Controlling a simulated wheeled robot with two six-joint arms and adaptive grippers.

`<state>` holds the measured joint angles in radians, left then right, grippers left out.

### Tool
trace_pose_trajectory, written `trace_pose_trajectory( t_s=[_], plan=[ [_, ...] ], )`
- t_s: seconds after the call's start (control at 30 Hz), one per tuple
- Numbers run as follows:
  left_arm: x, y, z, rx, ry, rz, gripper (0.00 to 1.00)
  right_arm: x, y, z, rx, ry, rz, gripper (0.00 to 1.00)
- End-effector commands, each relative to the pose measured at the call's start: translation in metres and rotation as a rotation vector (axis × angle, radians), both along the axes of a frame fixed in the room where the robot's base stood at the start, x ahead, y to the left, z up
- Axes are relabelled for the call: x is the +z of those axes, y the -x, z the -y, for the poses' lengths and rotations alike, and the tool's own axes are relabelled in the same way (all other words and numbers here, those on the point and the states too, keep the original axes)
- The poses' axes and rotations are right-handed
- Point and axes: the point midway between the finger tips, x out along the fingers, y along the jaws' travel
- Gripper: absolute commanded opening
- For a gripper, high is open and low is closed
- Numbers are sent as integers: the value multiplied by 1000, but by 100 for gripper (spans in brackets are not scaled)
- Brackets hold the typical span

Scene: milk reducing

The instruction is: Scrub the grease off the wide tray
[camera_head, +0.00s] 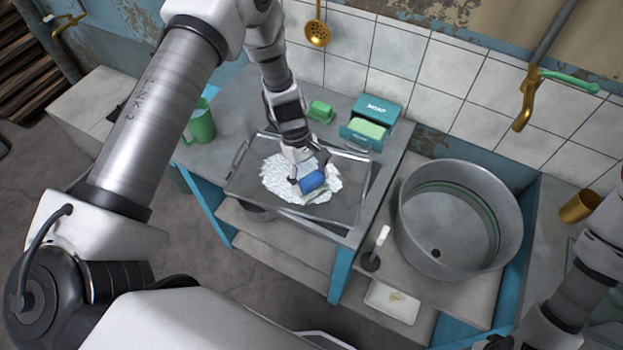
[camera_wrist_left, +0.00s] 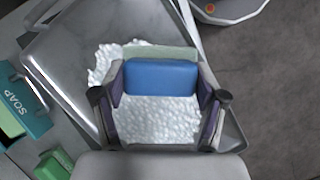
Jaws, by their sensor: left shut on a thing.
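The wide tray (camera_head: 338,206) is a grey metal tray on the table, and it also fills much of the left wrist view (camera_wrist_left: 60,45). White foam (camera_head: 277,178) covers its middle. My left gripper (camera_head: 309,178) is shut on a blue sponge (camera_head: 313,180) with a pale green layer. The sponge is over the foam; whether it presses on the tray is hard to tell. In the left wrist view the sponge (camera_wrist_left: 160,77) sits between both fingers, with foam (camera_wrist_left: 165,120) around it. My right arm is at the lower right; its gripper (camera_head: 497,342) is barely visible at the bottom edge.
A teal soap box (camera_head: 376,108), a green block (camera_head: 320,111) and a green mug (camera_head: 200,122) stand around the tray. A round metal basin (camera_head: 410,205) is to the right, with a brush (camera_head: 375,253) and a white dish (camera_head: 391,302) before it.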

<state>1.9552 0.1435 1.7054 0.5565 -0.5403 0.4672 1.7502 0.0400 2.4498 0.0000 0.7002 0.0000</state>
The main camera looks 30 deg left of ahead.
Motion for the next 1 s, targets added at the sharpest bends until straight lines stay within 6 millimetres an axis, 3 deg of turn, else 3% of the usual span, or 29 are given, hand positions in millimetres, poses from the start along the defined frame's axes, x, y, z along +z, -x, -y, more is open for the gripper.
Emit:
trace_pose_trajectory(
  t_s=[0.1, 0.4, 1.0],
  plan=[
    [15, 1, -1, 0, 0, 0, 34, 13, 0, 0, 0, 0, 0, 35],
    [36, 4, -3, -1, 0, 0, 34, 29, 0, 0, 0, 0, -1, 35],
    [35, 3, -2, -9, 0, 1, 34, 27, 0, 0, 0, 0, -1, 35]
  ],
)
